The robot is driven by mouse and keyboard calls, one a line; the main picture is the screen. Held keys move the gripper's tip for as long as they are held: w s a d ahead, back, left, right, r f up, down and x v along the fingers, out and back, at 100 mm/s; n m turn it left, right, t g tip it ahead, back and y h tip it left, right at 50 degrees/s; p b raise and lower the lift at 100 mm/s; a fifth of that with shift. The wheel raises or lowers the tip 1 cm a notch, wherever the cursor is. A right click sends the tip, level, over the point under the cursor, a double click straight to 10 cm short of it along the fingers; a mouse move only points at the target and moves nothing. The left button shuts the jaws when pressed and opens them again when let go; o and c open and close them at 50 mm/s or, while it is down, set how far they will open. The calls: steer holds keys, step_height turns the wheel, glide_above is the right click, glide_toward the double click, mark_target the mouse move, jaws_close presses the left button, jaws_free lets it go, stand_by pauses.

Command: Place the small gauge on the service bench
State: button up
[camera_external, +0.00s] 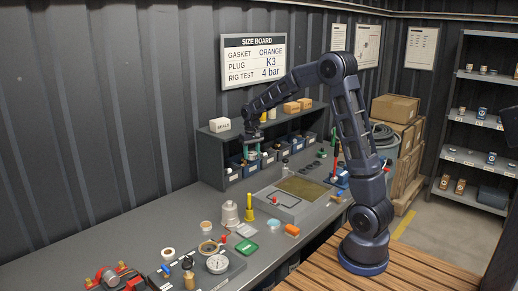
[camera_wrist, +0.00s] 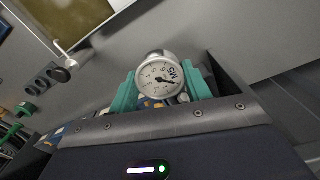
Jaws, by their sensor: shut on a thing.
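The small gauge (camera_wrist: 160,77) has a round white dial with a dark needle and shows in the wrist view. My gripper (camera_wrist: 160,90) is shut on it, with one green finger on each side. In the external view my gripper (camera_external: 252,153) hangs in front of the blue bins under the shelf, above the back of the bench. The gauge is too small to make out there. The service bench (camera_external: 150,222) is a long grey top along the wall. A larger white-dialled gauge (camera_external: 218,263) stands near its front.
Blue bins (camera_external: 233,174) stand under a shelf with a white box (camera_external: 220,125) and orange-brown blocks. The bench's left-middle stretch is clear.

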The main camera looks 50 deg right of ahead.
mark_target(252, 192)
step_height(252, 192, down, 19)
steer(key=shift+r, duration=0.2)
stand_by(0.4)
steer(key=shift+f, duration=0.1)
steer(key=o, duration=1.1)
steer(key=shift+c, duration=0.2)
